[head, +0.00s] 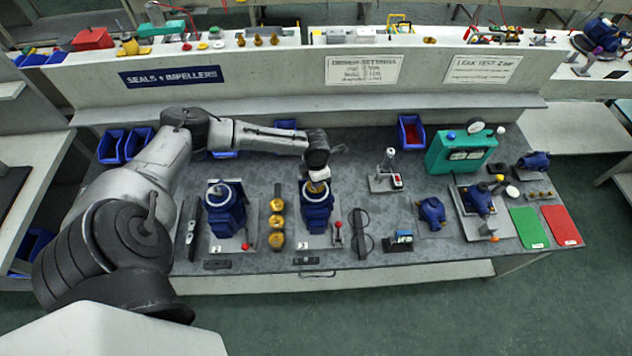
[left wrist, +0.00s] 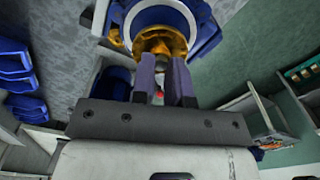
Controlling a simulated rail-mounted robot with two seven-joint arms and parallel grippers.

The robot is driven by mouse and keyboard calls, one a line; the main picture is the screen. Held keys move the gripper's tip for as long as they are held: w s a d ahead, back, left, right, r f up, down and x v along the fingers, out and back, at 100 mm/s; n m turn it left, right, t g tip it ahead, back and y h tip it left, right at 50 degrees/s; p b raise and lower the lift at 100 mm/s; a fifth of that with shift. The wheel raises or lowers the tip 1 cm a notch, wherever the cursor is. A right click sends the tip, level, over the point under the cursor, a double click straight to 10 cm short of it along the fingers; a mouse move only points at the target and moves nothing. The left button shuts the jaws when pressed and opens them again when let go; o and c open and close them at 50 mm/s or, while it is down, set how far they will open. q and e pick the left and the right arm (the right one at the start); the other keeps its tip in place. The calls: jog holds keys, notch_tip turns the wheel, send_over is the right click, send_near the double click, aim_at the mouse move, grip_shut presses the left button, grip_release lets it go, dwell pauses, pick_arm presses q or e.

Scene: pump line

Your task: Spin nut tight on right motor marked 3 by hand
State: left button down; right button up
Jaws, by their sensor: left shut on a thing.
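The right blue motor (head: 317,212) stands upright on a grey plate in the middle of the bench. My left gripper (head: 318,175) is directly over this motor. In the left wrist view its two fingers (left wrist: 163,68) meet the centre of the impeller and are shut on a small greyish part, apparently the nut, mostly hidden between the fingertips. My right gripper is in neither view.
Another blue motor (head: 226,212) stands to the left, with several brass impellers (head: 277,222) between the two motors. A red-knobbed lever (head: 338,228) is close to the right motor. Black ring tools (head: 361,228) lie right of it. A teal tester (head: 462,150) stands farther right.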

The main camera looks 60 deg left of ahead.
pick_arm(q)
jog(key=c, duration=1.3)
grip_release()
jog(key=shift+r, duration=0.1)
jog(key=shift+r+p, duration=2.05)
jog(key=shift+r, duration=0.15)
